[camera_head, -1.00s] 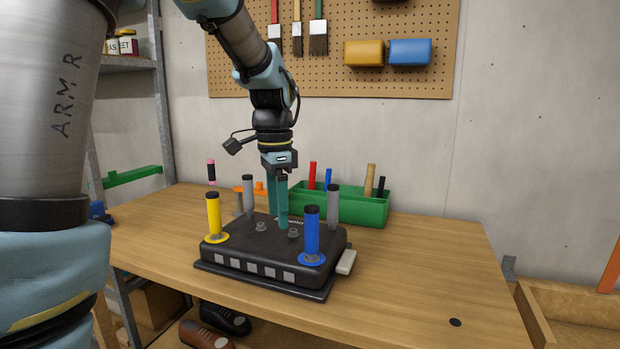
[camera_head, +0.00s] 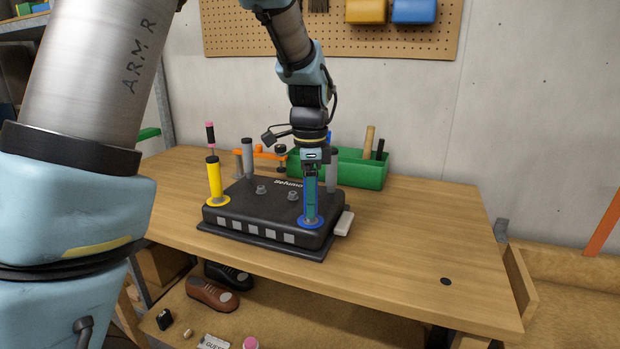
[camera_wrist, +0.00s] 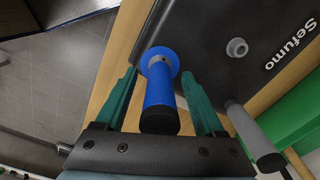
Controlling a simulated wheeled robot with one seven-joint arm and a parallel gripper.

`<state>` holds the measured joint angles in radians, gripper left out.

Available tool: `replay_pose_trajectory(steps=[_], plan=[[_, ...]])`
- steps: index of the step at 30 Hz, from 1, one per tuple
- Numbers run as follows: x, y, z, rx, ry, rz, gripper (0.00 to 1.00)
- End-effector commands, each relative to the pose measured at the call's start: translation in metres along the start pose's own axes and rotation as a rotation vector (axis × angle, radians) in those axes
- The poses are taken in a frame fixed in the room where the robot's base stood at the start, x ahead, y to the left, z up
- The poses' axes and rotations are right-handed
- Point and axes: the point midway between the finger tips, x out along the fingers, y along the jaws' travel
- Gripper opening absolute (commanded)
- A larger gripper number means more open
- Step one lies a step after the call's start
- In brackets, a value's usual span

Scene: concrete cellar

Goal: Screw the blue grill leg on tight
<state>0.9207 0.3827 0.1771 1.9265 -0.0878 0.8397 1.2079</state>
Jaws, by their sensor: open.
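The blue grill leg (camera_head: 311,211) stands upright at the front right corner of the black upturned grill (camera_head: 262,209). In the wrist view the blue leg (camera_wrist: 160,88) has a black end cap and a round blue flange against the grill. My gripper (camera_head: 311,203) is lowered over the leg. In the wrist view its teal fingers (camera_wrist: 160,84) are open, one on each side of the leg, with gaps visible. A yellow leg (camera_head: 214,182) stands at the front left corner. Grey legs (camera_head: 248,158) stand along the back, partly hidden on the right by my gripper.
A green box (camera_head: 361,170) with tools stands behind the grill. An orange clamp-like thing (camera_head: 268,153) lies at the back left. A white tab (camera_head: 344,223) sticks out on the grill's right. Shoes (camera_head: 212,294) lie on a lower shelf.

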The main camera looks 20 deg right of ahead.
Motion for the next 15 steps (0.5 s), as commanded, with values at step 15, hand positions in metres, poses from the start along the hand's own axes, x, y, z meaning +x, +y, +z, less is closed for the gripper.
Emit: replay_pose_trajectory(steps=[15], plan=[[0.0074, 0.0002, 0.0003, -0.001, 0.000, 0.000, 0.58]])
